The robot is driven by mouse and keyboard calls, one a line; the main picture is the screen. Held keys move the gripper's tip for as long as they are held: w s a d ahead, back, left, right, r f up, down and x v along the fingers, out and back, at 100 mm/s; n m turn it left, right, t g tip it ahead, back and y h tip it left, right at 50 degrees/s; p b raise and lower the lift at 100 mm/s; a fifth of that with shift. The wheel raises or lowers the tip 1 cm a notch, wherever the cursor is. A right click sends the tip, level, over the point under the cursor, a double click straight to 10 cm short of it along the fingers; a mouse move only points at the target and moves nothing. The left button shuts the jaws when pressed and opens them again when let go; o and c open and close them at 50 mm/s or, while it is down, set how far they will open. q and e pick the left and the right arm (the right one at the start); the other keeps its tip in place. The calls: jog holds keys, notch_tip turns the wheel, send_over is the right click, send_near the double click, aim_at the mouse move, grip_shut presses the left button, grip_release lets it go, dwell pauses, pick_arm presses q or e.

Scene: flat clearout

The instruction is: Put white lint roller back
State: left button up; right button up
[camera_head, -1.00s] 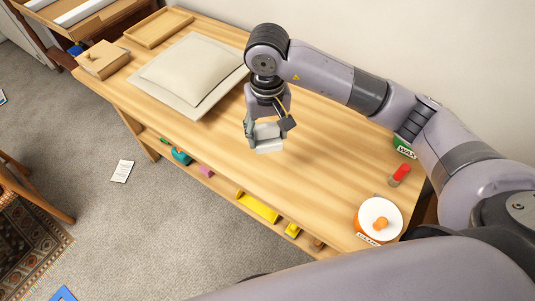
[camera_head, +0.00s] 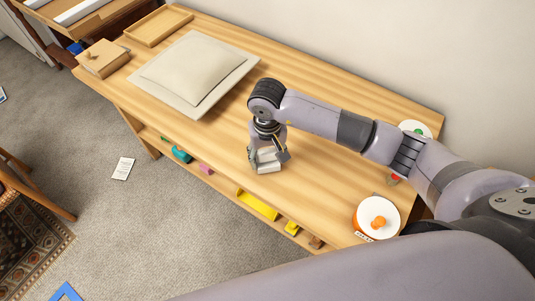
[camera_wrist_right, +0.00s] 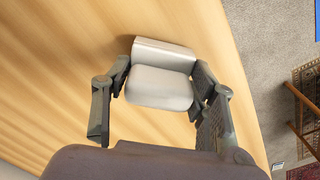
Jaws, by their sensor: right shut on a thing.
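My right gripper (camera_head: 267,160) is shut on the white lint roller (camera_head: 268,167), above the wooden table (camera_head: 330,180) near its front edge. In the right wrist view the lint roller (camera_wrist_right: 160,86) shows as a pale rounded body with a flat white part behind it, between the two fingers of the gripper (camera_wrist_right: 160,95). Whether its underside touches the table top is not clear. My left gripper is not in view.
A cushion on a pale mat (camera_head: 195,75), a wooden tray (camera_head: 158,27) and a wooden box (camera_head: 103,58) occupy the left end. A lower shelf holds a yellow thing (camera_head: 258,206) and other small items. Mid-table is clear.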

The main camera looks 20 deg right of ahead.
aim_at(267, 152)
jog(key=shift+f, duration=0.15)
jog(key=o, duration=1.2)
jog(key=shift+r, duration=0.25)
notch_tip(267, 152, up, 12)
jog(key=shift+f+b, duration=0.1)
jog(key=shift+b, duration=0.9)
